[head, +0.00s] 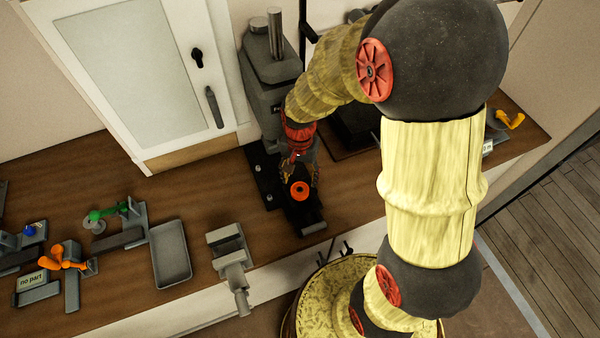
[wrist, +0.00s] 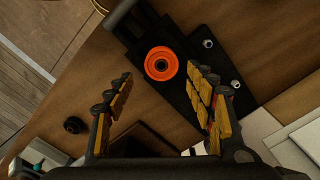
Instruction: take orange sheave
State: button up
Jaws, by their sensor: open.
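The orange sheave (head: 300,191) is a small ring with a dark centre. It sits on the black base of a grey machine (head: 268,85) on the wooden bench. It also shows in the wrist view (wrist: 161,63), lying flat on the black plate (wrist: 178,82). My gripper (head: 302,175) is over the machine's base, close to the sheave. In the wrist view my gripper (wrist: 163,90) has its two yellow-padded fingers spread wide. The sheave shows between and beyond the fingertips, nearer the right finger. Nothing is between the pads.
A grey vise (head: 230,262) stands at the bench's front edge, with an empty grey tray (head: 171,254) to its left. Orange (head: 62,258) and green (head: 108,211) parts on holders are at far left. Two bolts (wrist: 207,43) stand on the plate beside the sheave.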

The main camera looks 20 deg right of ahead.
aim_at(300, 189)
jog(key=shift+w+m, duration=0.1)
jog(key=shift+m, duration=0.4)
jog(key=shift+f, duration=0.15)
notch_tip(300, 189, down, 7)
jog(key=b, duration=0.5)
jog(key=shift+w+r, duration=0.1)
jog(key=shift+r, duration=0.3)
jog(key=shift+c, duration=0.8)
jog(key=c, duration=0.6)
jog(key=shift+c, duration=0.5)
jog(key=shift+r, duration=0.15)
jog(key=shift+r+p, duration=1.95)
jog(key=shift+r, duration=0.45)
